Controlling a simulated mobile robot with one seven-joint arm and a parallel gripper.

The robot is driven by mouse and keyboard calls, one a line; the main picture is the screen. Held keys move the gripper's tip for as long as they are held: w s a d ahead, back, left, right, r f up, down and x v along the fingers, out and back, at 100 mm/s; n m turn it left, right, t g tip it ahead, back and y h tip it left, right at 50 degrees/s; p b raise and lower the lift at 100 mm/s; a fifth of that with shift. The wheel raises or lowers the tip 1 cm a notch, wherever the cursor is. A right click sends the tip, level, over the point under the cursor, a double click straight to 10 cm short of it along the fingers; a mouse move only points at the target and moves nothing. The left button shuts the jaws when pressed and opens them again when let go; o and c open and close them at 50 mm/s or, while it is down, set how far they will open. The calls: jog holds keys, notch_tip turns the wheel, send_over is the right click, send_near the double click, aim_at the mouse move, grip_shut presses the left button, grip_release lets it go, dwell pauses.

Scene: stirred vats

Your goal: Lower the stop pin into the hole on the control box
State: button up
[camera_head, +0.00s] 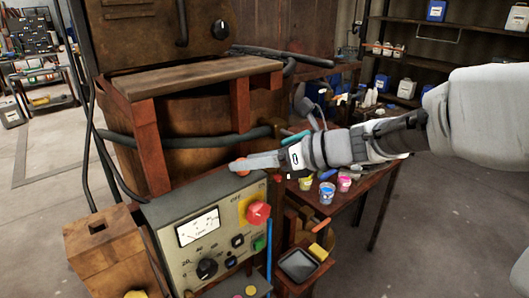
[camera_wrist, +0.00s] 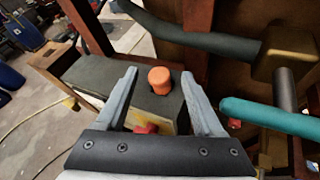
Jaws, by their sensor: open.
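The control box (camera_head: 178,247) has a pale front panel with a meter, a black knob and a red mushroom button (camera_head: 258,212). An orange cylinder (camera_wrist: 159,80), apparently the stop pin's head, stands upright at the box's dark top (camera_wrist: 95,72). In the head view the orange head (camera_head: 241,168) is partly covered by my gripper. My gripper (camera_head: 236,162) reaches in from the right over the box's back edge. Its jaws are open, and in the wrist view the orange head shows between the fingertips, with gaps on both sides. The pin's shaft and the hole cannot be made out.
A wooden vat frame (camera_head: 150,145) with dark pipes rises close behind the box. A teal bar (camera_wrist: 252,112) lies right of the fingers. A table with small paint cups (camera_head: 327,192) stands at right. A wooden box (camera_head: 98,240) adjoins the left side. Open floor lies right.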

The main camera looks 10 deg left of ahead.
jog(key=shift+d, duration=0.1)
jog(key=v, duration=1.7)
jog(key=shift+p, duration=0.3)
jog(key=shift+s+r, duration=0.1)
jog(key=shift+s, duration=0.05)
